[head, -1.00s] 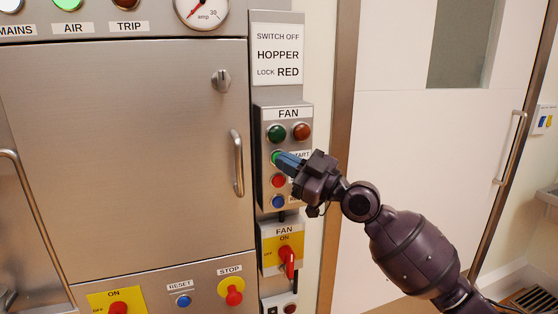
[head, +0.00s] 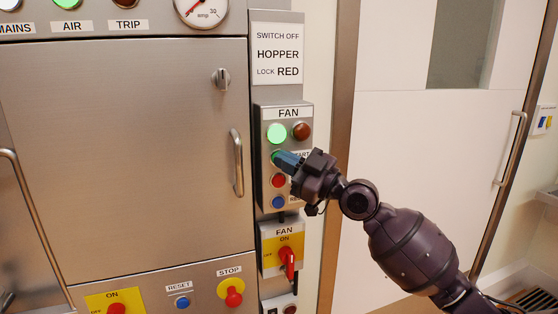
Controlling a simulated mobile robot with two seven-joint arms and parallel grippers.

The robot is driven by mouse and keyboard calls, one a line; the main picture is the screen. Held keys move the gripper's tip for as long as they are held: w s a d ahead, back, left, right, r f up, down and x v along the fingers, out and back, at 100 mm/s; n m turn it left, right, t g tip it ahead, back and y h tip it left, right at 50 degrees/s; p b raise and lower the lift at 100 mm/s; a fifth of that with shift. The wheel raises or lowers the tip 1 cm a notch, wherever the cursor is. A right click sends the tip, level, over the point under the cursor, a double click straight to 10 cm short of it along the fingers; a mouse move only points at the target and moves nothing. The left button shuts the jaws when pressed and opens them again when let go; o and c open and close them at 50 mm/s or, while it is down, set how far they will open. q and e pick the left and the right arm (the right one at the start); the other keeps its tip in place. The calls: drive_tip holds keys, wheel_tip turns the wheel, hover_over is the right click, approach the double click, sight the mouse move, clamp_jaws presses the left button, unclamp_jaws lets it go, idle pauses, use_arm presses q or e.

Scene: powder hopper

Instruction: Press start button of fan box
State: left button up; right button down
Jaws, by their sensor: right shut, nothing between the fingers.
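The fan box (head: 264,170) is a grey panel marked FAN to the right of the steel cabinet door. Its upper left lamp (head: 277,133) glows bright green, and the lamp beside it (head: 301,131) is dark red-brown. The green start button (head: 275,156) is mostly hidden behind the fingertips of my right gripper (head: 281,159). The gripper is shut and empty, with its blue-grey fingertips at the button and seemingly touching it. It also covers part of the START label. A red button (head: 278,181) and a blue button (head: 278,202) sit below. My left gripper is not in view.
A yellow fan switch (head: 269,258) with a red handle is below the box. The cabinet door handle (head: 237,163) stands out to the left. A red stop button (head: 234,298) and blue reset button (head: 183,302) are lower left. A white door (head: 425,130) is at right.

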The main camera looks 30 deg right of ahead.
idle(0.4)
drive_tip(key=shift+s+a, duration=0.2)
drive_tip(key=shift+s, duration=0.55)
drive_tip(key=s+p, duration=0.1)
drive_tip(key=s, duration=0.1)
drive_tip(key=s+a+p, duration=0.1)
drive_tip(key=s, duration=0.2)
idle(0.9)
drive_tip(key=shift+w, duration=0.1)
